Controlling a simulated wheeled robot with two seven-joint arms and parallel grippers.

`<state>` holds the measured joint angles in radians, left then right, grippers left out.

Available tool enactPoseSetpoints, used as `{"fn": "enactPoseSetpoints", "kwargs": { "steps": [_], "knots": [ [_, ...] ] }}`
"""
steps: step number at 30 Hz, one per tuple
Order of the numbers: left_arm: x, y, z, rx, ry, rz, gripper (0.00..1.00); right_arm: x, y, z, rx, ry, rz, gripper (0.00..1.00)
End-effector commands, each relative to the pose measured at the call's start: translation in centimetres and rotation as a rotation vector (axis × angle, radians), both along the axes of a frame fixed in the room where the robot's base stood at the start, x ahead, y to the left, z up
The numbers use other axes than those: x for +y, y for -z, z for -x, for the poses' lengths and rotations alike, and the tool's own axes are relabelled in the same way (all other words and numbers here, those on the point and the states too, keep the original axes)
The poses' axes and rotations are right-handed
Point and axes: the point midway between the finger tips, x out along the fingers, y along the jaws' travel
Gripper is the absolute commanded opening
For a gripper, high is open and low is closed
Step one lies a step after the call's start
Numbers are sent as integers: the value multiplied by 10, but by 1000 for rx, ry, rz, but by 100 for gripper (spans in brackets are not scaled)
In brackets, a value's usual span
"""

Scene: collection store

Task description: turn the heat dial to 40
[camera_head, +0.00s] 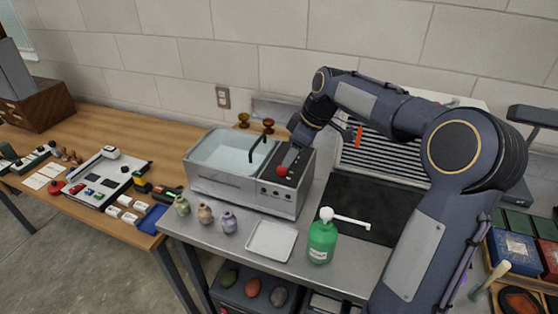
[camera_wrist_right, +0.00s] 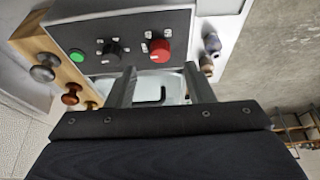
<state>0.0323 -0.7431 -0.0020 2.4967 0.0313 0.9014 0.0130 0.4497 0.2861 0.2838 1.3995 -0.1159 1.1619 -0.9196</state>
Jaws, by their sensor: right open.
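A water bath (camera_head: 228,172) with a clear basin and a dark control panel stands on the grey bench. A red dial (camera_head: 282,171) sits on that panel. In the right wrist view the panel shows the red dial (camera_wrist_right: 160,50), a black dial (camera_wrist_right: 112,47) and a green button (camera_wrist_right: 77,55). The white marks around the dials are too small to read, so I cannot tell which dial is for heat or its setting. My right gripper (camera_wrist_right: 160,80) is open and empty, its fingers apart, over the panel and short of the dials. My left gripper is out of view.
A green pump bottle (camera_head: 322,240) and a white tray (camera_head: 272,241) stand in front of the bath. Several small vases (camera_head: 205,214) stand at its front left. Brown knobbed objects (camera_head: 268,125) stand behind it. A wall socket (camera_head: 223,97) is above.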

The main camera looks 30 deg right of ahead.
Motion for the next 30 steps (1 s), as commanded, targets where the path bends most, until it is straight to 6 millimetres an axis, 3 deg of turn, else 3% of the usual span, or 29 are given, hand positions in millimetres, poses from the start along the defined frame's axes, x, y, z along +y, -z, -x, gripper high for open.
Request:
{"fn": "enactPoseSetpoints", "kwargs": {
  "steps": [9,20,30],
  "knots": [
    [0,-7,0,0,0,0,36,12,43,-13,2,0,-1,48],
    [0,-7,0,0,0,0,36,14,50,-16,0,1,0,48],
    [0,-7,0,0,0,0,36,14,50,-16,0,1,0,6]
  ]
}}
